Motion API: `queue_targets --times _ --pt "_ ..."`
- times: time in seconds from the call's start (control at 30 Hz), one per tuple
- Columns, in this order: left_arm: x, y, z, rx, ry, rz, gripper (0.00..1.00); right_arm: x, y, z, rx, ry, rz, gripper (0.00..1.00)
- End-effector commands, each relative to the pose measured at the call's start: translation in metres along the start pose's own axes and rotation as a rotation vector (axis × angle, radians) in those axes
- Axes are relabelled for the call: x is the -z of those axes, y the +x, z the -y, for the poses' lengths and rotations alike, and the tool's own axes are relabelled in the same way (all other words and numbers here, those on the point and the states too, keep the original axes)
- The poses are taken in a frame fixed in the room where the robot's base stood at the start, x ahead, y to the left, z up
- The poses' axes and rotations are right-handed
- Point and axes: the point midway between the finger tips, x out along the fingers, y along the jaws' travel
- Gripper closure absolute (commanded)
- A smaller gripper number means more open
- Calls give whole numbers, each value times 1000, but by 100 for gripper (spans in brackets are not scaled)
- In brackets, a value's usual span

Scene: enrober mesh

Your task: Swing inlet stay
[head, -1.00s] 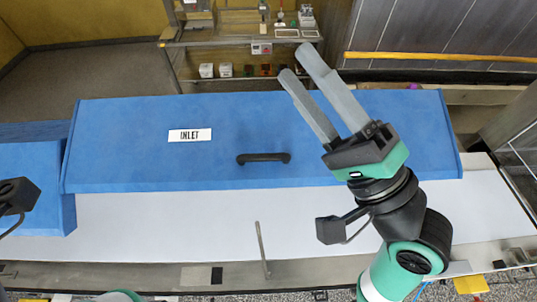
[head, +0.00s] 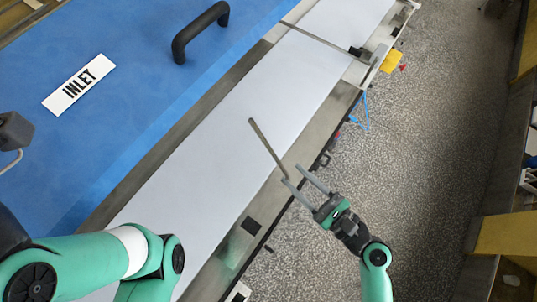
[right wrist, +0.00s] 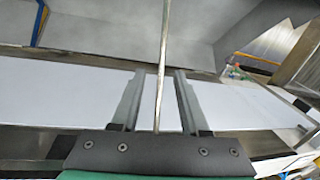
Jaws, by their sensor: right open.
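The inlet stay is a thin grey metal rod (head: 265,145) slanting over the front part of the white belt; its lower end meets my right fingertips in the head view. My right gripper (head: 292,174) is open at the belt's front edge. In the right wrist view the rod (right wrist: 162,55) runs upright between the two spread fingers (right wrist: 158,75), with a gap on each side. The blue cover (head: 150,85) carries an INLET label (head: 78,84) and a black handle (head: 199,32). My left arm shows at the lower left, its gripper fingers out of view.
The white belt (head: 215,145) runs diagonally beside the cover. A thin metal bar (head: 325,42) crosses it at the far end. A yellow block (head: 392,62) and blue cable (head: 363,110) are beyond the front edge. Speckled floor (head: 430,150) lies open at the right.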

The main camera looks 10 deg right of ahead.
Motion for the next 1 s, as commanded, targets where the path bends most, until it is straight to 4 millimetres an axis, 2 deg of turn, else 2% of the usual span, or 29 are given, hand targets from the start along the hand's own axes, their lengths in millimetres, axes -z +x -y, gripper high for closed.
queue_targets --times 0.03,0.07,0.23,0.33,0.47,0.7,0.8,1.0 --pt "-6 -6 0 0 0 0 50 13 -3 -2 5 8 -10 55" --pt "-7 -7 0 0 -1 0 50 14 -4 -2 7 9 -11 55" --pt "-6 -6 0 0 0 0 50 12 -3 0 9 5 -10 55" --pt "-5 -5 0 0 0 0 50 11 5 0 5 4 -8 55" --pt "-4 -4 0 0 0 0 50 10 26 -1 2 3 -7 55" --pt "-2 -2 0 0 0 0 50 11 81 0 4 3 -6 55" --pt "-3 -3 0 0 0 0 50 12 98 0 6 3 -7 55" --pt "-3 -3 0 0 0 0 50 13 113 1 8 4 -9 55"
